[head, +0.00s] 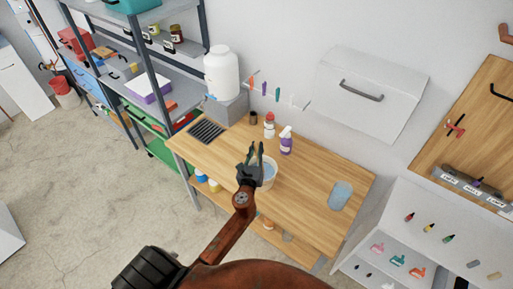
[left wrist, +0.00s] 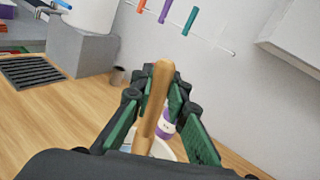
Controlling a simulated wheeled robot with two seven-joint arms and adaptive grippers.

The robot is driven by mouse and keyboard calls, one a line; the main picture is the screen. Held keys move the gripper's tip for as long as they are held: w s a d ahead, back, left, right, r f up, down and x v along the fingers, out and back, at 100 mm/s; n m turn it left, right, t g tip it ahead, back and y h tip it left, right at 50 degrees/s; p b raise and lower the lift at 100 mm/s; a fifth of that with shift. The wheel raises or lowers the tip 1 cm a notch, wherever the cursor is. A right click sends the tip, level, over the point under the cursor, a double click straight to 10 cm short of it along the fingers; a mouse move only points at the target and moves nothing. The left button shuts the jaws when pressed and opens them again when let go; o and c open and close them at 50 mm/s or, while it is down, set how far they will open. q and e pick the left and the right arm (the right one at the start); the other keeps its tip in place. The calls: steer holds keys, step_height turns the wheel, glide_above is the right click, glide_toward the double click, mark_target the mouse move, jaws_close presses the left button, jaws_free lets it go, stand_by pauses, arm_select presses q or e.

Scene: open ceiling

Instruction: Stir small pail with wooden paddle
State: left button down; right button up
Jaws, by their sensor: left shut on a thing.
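The wooden paddle (left wrist: 152,112) stands nearly upright between the green-padded fingers of my left gripper (left wrist: 160,108) in the left wrist view. The gripper is shut on it. In the head view my left gripper (head: 254,155) is over the small pail (head: 270,178), a whitish pail with pale blue contents on the wooden table. The gripper covers part of the pail. A piece of the pail's rim shows behind the fingers in the left wrist view. The paddle's lower end is hidden, so I cannot tell how deep it reaches. My right gripper is not in view.
A spray bottle with purple label (head: 286,143) and a red-capped bottle (head: 269,126) stand behind the pail. A pale blue container (head: 340,195) is at the table's right. A dark grate (head: 206,131) and a white jug (head: 221,72) are at left. The table between pail and container is clear.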

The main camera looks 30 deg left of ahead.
arm_select(q)
steer(key=shift+f+b, duration=2.7)
steer(key=shift+f, duration=0.65)
